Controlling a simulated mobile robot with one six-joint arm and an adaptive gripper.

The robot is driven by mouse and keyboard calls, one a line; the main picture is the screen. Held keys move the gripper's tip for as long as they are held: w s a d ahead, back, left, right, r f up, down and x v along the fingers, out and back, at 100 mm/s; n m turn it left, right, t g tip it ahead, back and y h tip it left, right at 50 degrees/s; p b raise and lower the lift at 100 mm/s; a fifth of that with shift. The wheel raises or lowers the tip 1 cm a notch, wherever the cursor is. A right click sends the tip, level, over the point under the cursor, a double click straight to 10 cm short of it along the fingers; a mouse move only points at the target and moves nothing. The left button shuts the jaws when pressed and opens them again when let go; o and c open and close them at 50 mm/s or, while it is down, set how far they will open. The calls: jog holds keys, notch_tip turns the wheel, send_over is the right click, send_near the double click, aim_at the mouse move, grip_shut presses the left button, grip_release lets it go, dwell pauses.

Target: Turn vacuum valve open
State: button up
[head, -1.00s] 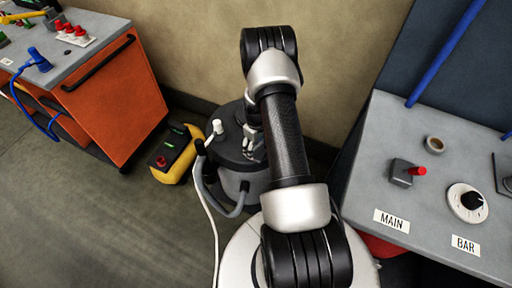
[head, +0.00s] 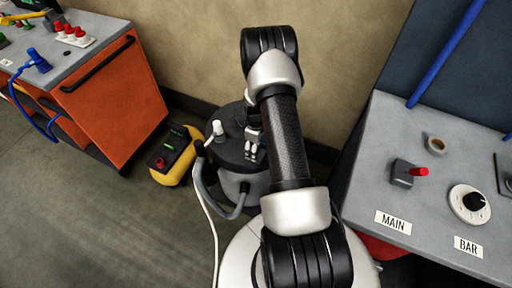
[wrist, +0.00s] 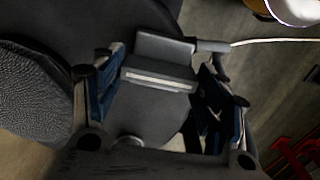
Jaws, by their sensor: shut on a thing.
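The vacuum unit (head: 229,154) is a dark round canister on the floor against the wall, with a white knob and a grey hose. My gripper (head: 254,143) is at its top, mostly hidden behind my arm. In the wrist view my gripper (wrist: 160,100) has its blue-padded fingers on either side of a dark grey block with a pale front edge, which I take for the vacuum valve (wrist: 160,73). The gripper is shut on it. The exact finger contact and the valve's turn angle are hard to tell.
A yellow box (head: 174,157) with a dark top stands on the floor left of the vacuum. An orange cabinet (head: 118,92) stands at left. A grey panel (head: 410,130) with a red-tipped switch and a dial is at right. A white cable (head: 210,215) runs along the floor.

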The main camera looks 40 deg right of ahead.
jog(key=o, duration=1)
jog(key=shift+o, duration=0.2)
notch_tip(320, 180, up, 12)
dwell(0.4)
